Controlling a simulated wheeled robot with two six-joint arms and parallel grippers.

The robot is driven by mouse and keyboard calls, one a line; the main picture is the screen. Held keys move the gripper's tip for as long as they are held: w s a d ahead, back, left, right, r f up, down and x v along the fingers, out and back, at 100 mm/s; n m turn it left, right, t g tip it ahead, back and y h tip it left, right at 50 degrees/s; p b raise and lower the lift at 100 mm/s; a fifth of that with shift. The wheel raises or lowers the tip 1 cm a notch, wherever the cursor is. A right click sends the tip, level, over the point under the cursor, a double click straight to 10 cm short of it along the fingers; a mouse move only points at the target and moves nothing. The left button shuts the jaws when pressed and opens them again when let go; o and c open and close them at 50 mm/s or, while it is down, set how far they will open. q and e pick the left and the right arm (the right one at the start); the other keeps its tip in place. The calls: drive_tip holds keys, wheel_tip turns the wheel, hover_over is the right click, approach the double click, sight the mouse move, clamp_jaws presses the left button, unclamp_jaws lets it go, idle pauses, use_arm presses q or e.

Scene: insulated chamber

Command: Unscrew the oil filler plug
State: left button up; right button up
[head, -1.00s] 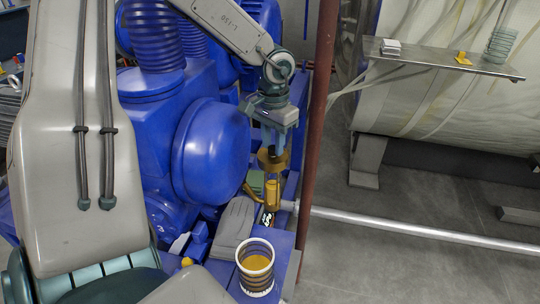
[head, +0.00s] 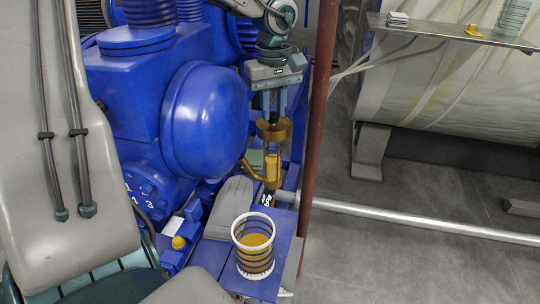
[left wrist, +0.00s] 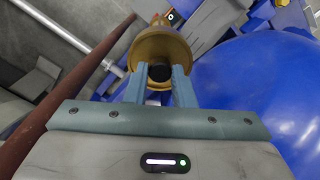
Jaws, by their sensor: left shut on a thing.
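The oil filler plug (head: 273,118) is a small black knob at the top of a brass oil filler with a wide collar (head: 285,131) and a brass body (head: 271,168). My left gripper (head: 271,112) points down from above, with its two grey fingers shut on the plug. In the left wrist view, the plug's dark round top (left wrist: 159,72) sits between the fingertips, in front of the brass collar (left wrist: 160,45). The fingers and collar hide part of the plug, so I cannot tell whether it is still threaded in. My right gripper is not in view.
A big blue machine (head: 205,120) stands close on the left. A reddish-brown post (head: 318,120) rises close on the right. A striped cup (head: 253,259) with amber contents and a grey glove (head: 231,205) lie in front. A pale pipe (head: 420,228) runs right over open floor.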

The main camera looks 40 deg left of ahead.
sight(273, 114)
use_arm(q)
drive_tip(key=n+b, duration=0.1)
drive_tip(key=n, duration=0.1)
drive_tip(key=n+b, duration=0.1)
drive_tip(key=shift+f+n, duration=0.3)
drive_tip(key=shift+n, duration=0.1)
drive_tip(key=shift+r+n+b, duration=0.1)
drive_tip(key=shift+n+b, duration=0.3)
drive_tip(key=shift+n, duration=0.5)
drive_tip(key=shift+r+n, duration=0.25)
drive_tip(key=shift+n, duration=1.75)
clamp_jaws()
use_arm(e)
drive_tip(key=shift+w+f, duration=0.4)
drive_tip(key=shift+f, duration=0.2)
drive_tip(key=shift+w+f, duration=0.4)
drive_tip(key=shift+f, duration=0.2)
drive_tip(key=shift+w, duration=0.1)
use_arm(q)
drive_tip(key=shift+r+p, duration=0.15)
drive_tip(key=shift+p, duration=0.25)
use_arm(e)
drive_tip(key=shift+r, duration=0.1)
